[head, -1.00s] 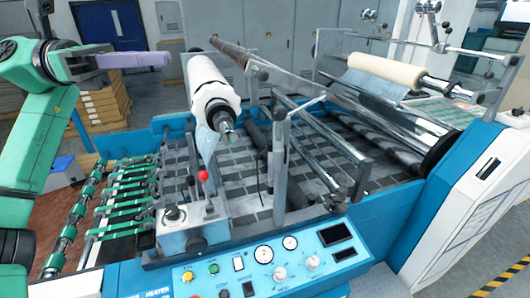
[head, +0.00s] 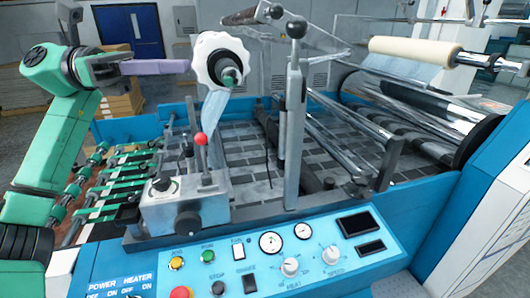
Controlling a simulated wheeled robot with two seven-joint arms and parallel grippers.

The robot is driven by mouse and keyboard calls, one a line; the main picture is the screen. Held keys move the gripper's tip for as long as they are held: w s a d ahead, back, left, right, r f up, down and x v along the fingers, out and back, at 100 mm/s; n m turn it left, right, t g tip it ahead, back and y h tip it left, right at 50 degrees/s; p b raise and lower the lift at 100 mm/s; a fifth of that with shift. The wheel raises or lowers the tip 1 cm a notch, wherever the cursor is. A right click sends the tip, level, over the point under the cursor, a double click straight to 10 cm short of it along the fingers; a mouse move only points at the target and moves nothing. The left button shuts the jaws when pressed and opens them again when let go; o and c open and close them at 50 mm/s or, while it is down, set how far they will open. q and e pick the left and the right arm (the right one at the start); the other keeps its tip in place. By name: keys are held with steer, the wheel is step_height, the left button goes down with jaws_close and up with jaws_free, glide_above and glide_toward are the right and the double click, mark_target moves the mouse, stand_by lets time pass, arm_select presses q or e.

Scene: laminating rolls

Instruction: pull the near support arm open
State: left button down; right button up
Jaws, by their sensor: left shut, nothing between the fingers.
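A grey upright post (head: 294,125) with a dark rounded top stands at the near side of the machine, in the middle of the head view. A short dark bar (head: 250,15) and a slanting grey bar lie behind its top. I cannot tell for sure which of these is the near support arm. My left gripper (head: 187,66) has lavender fingers and is shut and empty. Its tips point right, close in the picture to the white film roll's end (head: 222,60), well left of the post. I cannot tell whether they touch the roll. My right gripper is not in view.
The blue control panel (head: 290,258) fills the near edge. A grey box (head: 185,210) with a red-knobbed lever (head: 201,139) stands left of the post. A cream roll (head: 415,50) sits at the back right, above shiny rollers. Film hangs from the white roll.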

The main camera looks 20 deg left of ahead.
arm_select(q)
step_height(320, 180, down, 6)
steer(key=b, duration=0.3)
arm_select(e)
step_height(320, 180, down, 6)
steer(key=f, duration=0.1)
arm_select(q)
steer(key=w+d+p, duration=0.2)
steer(key=d+p, duration=0.2)
steer(key=d, duration=0.9)
steer(key=shift+w+d+r+p, duration=0.15)
steer(key=shift+d+p, duration=0.2)
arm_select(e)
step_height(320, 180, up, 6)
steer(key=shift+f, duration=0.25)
